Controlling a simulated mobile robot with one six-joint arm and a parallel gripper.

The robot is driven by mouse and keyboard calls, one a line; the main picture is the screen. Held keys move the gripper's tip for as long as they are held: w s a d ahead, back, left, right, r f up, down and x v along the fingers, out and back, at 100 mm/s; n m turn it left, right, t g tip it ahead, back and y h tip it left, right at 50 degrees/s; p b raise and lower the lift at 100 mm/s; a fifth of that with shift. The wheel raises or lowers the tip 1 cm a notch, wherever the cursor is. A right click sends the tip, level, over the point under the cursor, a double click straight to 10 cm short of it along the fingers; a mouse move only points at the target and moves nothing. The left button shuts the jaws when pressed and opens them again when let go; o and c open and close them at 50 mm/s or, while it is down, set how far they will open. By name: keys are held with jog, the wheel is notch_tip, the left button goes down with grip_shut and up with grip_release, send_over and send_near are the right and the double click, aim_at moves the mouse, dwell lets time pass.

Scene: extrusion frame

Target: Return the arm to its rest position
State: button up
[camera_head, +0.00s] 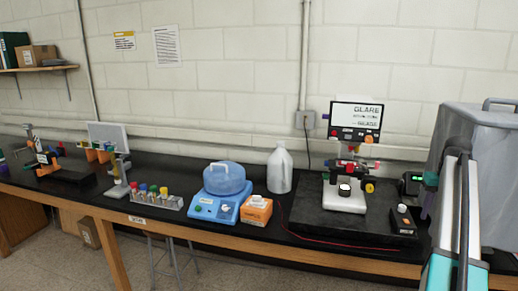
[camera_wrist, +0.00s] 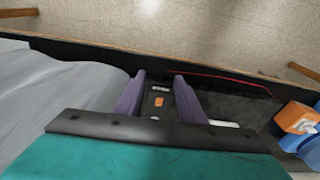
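My gripper (camera_wrist: 159,78) shows in the wrist view with its two purple fingers apart. Nothing is held between them. A small black box (camera_wrist: 157,104) with an orange switch lies beyond the fingers, seen through the gap. The same black box stands on the bench in the head view (camera_head: 403,219). My arm reaches in from the lower right of the head view, its teal and silver links in front of the grey covered bulk. In that view the gripper is mostly hidden, with only a bit of purple at the arm's left edge.
The grey covered bulk (camera_head: 478,135) stands close to my arm and fills the wrist view's left (camera_wrist: 55,95). A microscope-like instrument with a screen (camera_head: 355,117), a plastic jug (camera_head: 279,170), an orange box (camera_head: 256,211) and a blue device (camera_head: 220,205) stand along the black bench (camera_head: 185,180).

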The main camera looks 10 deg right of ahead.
jog(key=w+a+f+n+g+y+b, duration=0.1)
jog(key=w+a+f, duration=0.1)
jog(key=a+f, duration=0.75)
jog(key=w+a+f+n+g+y+b, duration=0.1)
jog(key=w+a+f, duration=0.35)
jog(key=f, duration=0.75)
jog(key=s+a+f+n+g+b, duration=0.15)
jog(key=s+a+f, duration=0.25)
jog(key=a+f, duration=0.65)
jog(key=s+a+f+n+g+b, duration=0.15)
jog(key=s+a+f, duration=0.25)
jog(key=a+f, duration=0.65)
jog(key=s+a+f+g+b, duration=0.1)
jog(key=s+a+f, duration=0.5)
jog(key=s+f, duration=0.2)
jog(key=s+a+f+g, duration=0.2)
jog(key=s+a+f, duration=0.4)
jog(key=s+f, duration=0.25)
jog(key=s+a+f, duration=0.2)
jog(key=s+f, duration=0.2)
jog(key=s, duration=0.5)
jog(key=s+a+f+m+h+b, duration=0.1)
jog(key=s+f, duration=0.3)
jog(key=s, duration=0.4)
jog(key=shift+s+a+t+h, duration=0.3)
jog(key=shift+s+a+t, duration=0.1)
jog(key=shift+a, duration=0.35)
